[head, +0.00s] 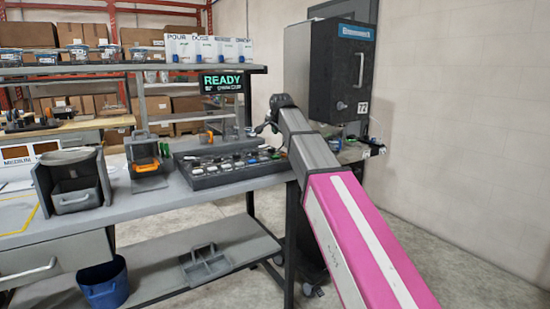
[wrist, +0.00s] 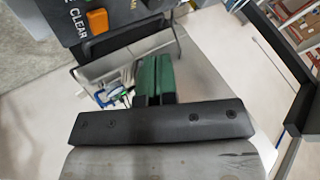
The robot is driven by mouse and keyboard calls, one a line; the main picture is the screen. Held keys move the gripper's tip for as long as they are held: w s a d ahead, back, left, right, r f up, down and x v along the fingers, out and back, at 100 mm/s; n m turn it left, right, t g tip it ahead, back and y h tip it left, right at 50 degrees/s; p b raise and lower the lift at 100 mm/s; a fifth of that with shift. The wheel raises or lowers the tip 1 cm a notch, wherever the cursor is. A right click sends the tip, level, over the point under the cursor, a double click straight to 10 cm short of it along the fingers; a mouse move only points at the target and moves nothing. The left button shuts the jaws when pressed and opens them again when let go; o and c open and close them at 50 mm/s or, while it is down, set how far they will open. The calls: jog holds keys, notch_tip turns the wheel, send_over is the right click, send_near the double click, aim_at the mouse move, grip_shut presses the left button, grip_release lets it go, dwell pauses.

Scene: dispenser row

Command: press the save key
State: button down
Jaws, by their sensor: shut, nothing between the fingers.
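A dark key panel (head: 205,178) with rows of small coloured keys lies on the grey bench. Its key labels are too small to read in the head view, so I cannot tell which one is the save key. In the wrist view, part of a dark panel (wrist: 62,12) shows at the top left, with an orange key (wrist: 97,21) beside the word CLEAR. My gripper (wrist: 155,62) is shut and empty, its green fingers together. In the head view, my gripper (head: 261,128) is small and dark, near the panel's back right side.
A display (head: 222,82) above the bench reads READY. A dark cabinet dispenser (head: 342,70) stands right of my arm. Grey bins (head: 78,200) sit on the bench's left, with a blue bucket (head: 104,290) below. Open floor lies at the right.

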aim_at(276, 156)
jog(key=shift+f, duration=3.95)
jog(key=shift+f, duration=0.15)
jog(key=shift+f, duration=0.3)
jog(key=shift+f, duration=0.45)
jog(key=shift+r, duration=0.9)
jog(key=shift+r, duration=2.5)
